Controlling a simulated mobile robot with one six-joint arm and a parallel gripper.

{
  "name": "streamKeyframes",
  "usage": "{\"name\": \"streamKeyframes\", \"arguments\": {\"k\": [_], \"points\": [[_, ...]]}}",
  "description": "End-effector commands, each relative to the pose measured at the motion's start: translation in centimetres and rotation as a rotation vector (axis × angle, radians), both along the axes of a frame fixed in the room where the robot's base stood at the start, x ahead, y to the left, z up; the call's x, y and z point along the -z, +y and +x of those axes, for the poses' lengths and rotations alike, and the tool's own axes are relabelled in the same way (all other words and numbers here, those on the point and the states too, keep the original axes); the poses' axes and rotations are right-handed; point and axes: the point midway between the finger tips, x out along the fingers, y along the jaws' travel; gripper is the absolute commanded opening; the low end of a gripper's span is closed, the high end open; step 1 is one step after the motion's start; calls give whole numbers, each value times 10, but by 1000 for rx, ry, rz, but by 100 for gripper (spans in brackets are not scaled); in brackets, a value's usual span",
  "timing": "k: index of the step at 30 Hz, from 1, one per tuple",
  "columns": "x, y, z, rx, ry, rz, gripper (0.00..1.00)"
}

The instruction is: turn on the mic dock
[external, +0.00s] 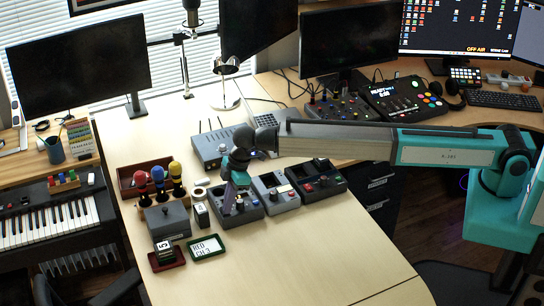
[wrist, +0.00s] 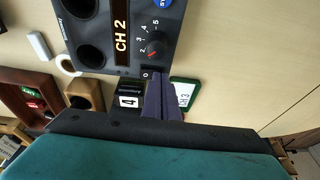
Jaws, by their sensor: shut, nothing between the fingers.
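The dark grey-blue device under my gripper, which looks like the mic dock (external: 247,209), stands on the pale table. The wrist view shows its top (wrist: 100,60), with two round holes, a panel reading "CH 2", a numbered dial (wrist: 153,48) with a red pointer and part of a blue button (wrist: 162,3). A small black switch marked "0" (wrist: 146,74) sits at its near edge. My gripper (wrist: 160,82) is shut and empty, its tips close beside that switch; I cannot tell whether they touch it.
Two similar devices (external: 275,190) (external: 316,180) stand to the right, and a router (external: 212,148) behind. The front right table is clear.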

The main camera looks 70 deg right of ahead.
Motion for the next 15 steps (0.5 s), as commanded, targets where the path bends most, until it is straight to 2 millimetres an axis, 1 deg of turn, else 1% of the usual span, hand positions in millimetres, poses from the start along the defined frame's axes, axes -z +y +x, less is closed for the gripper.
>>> {"name": "streamKeyframes", "arguments": {"k": [8,15], "points": [[1,-1,1,0,2,-1,0],[-1,-6,6,1,2,-1,0]]}}
